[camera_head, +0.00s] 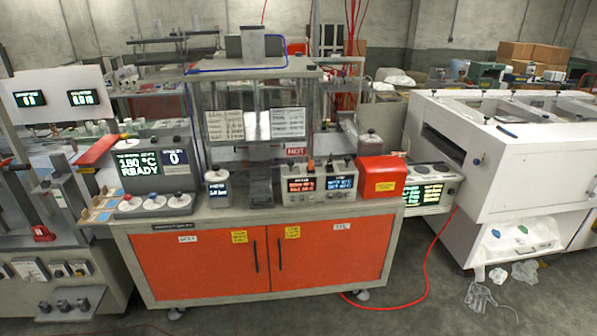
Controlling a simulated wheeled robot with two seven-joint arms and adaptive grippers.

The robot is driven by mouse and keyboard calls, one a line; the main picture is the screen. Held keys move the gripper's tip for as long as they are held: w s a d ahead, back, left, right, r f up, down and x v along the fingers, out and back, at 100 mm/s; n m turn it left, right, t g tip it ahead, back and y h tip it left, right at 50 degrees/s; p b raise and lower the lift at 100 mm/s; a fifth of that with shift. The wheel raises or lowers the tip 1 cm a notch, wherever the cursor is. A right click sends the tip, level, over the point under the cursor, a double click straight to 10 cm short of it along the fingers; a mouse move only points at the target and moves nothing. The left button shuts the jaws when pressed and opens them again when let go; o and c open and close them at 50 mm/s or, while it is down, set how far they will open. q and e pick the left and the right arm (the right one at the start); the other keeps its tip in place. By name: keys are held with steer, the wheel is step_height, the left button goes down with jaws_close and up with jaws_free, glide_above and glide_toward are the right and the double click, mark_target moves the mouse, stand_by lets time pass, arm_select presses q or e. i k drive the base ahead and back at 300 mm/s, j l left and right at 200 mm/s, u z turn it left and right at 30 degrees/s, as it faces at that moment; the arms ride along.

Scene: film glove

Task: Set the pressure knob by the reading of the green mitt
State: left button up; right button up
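Neither of my grippers is in view. A small grey unit (218,188) with a lit display and a round top stands on the bench left of centre; its text is too small to read surely, and I cannot tell whether it is the pressure knob. A grey console (155,172) to its left reads "180 °C READY" and "0", with several round buttons along its front. A twin-display box (316,184) with red and blue readouts sits right of centre. I cannot make out a green mitt; a clear glove-like piece (480,296) lies on the floor at right.
The bench (217,217) has orange doors (197,262) with yellow notes. A framed press carries a "HOT" sign (296,152). A red box (382,176) sits at the bench's right end. A white machine (505,165) stands right; a red hose (430,255) crosses the floor.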

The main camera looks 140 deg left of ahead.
mark_target(215, 168)
steer(key=u, duration=5.25)
steer(key=i+j, duration=0.15)
steer(key=i, duration=0.8)
steer(key=i+j+u, duration=0.1)
steer(key=i, duration=0.8)
